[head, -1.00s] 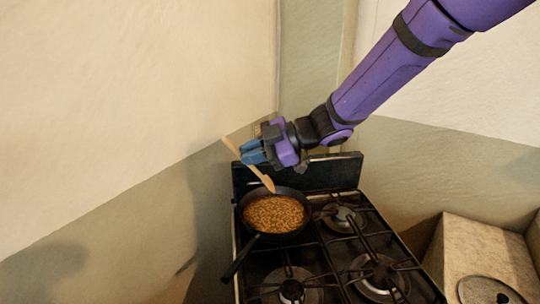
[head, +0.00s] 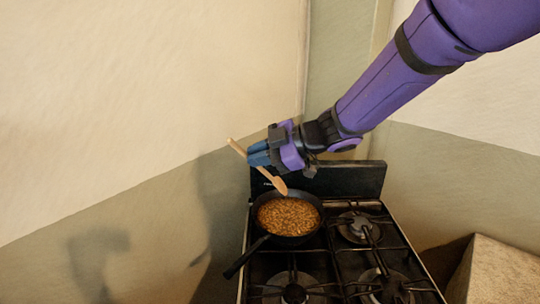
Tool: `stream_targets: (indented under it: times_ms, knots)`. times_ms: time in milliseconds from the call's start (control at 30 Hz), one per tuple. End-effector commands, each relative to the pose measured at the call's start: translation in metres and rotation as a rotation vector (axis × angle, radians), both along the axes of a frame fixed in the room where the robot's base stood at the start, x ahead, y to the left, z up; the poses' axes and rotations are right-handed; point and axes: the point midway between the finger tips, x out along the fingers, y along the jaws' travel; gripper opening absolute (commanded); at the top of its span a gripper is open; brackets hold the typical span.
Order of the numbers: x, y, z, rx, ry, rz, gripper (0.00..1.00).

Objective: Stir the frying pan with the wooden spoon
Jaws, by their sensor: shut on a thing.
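The frying pan (head: 256,242) is black and sits on the back left burner of the stove, its handle pointing to the front left. It holds a brown, grainy food (head: 289,216). My gripper (head: 256,155) is shut on the wooden spoon (head: 276,181) and is above the pan's back left side. The spoon is tilted, with its handle end up to the left and its head down to the right. The head is at the pan's far rim in the picture; I cannot tell whether it touches the pan.
The black stove (head: 335,275) has several burners with grates; the back right burner (head: 357,227) is bare. A raised back panel (head: 340,179) stands behind the pan. Walls close in at left and behind. A beige block (head: 495,272) stands to the right of the stove.

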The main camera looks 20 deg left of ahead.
Motion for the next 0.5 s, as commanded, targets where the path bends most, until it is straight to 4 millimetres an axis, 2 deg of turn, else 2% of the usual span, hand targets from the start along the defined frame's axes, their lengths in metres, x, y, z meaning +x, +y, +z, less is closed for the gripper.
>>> stream_targets:
  times_ms: [233, 500]
  knots:
    - [-0.008, -0.003, -0.009, -0.071, -0.067, 0.074, 0.00]
    - [-0.023, -0.014, -0.030, -0.231, -0.211, 0.236, 0.00]
